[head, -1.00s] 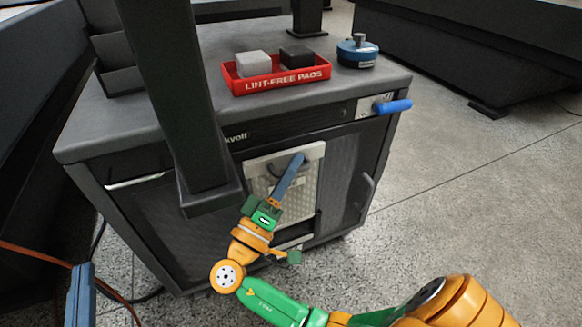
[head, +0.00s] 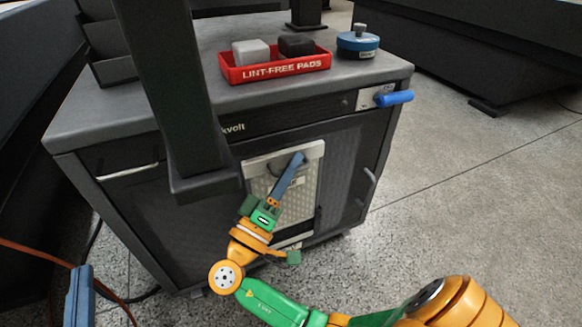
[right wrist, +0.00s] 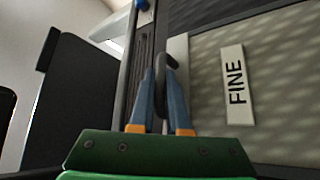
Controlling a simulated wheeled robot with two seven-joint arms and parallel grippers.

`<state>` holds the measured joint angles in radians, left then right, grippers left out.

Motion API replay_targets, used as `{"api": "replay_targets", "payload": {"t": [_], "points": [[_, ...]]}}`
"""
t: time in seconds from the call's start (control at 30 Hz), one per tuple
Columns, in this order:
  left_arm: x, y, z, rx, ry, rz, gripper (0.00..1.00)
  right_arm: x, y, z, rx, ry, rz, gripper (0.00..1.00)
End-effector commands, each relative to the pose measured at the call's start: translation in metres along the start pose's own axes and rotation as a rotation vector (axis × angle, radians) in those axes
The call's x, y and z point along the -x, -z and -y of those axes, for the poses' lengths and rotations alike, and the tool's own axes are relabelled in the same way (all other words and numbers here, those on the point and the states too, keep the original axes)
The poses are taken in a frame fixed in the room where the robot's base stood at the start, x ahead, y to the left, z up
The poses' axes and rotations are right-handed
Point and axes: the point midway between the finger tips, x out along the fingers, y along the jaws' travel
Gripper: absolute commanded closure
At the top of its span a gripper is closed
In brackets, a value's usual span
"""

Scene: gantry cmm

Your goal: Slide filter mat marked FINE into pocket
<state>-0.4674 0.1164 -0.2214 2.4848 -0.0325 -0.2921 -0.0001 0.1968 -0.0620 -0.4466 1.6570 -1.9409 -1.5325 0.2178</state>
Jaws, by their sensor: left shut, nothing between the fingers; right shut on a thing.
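The filter mat (head: 311,186) is a pale, light-framed panel upright at the front of the dark cabinet. Its white FINE label (right wrist: 236,84) shows in the right wrist view, on the speckled mat face (right wrist: 285,75). My right gripper (head: 300,158) is shut on the mat's dark loop handle (right wrist: 165,72), near the mat's top edge. My arm hides part of the mat's left and lower side. The pocket's inside is not visible, and I cannot tell how far the mat sits in it. My left gripper (head: 79,296) is shut and empty at the lower left, away from the cabinet.
A red tray (head: 275,73) marked LINT-FREE PADS holds a grey and a black block on the cabinet top (head: 200,60). A blue round canister (head: 358,43) stands beside it. A dark post (head: 170,90) stands left of the mat. A blue handle (head: 394,98) juts out at right.

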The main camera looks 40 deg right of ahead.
Motion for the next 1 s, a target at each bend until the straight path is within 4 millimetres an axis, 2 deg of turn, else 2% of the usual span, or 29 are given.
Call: {"api": "replay_targets", "payload": {"t": [0.53, 1.0], "points": [[0.001, -0.006, 0.0, 0.0, 0.0, 0.0, 1.0, 0.001, -0.001, 0.002, 0.0, 0.0, 0.0, 1.0], [0.003, -0.024, -0.001, 0.0, 0.0, 0.0, 1.0, 0.008, -0.009, 0.016, -0.001, -0.001, 0.0, 1.0]]}}
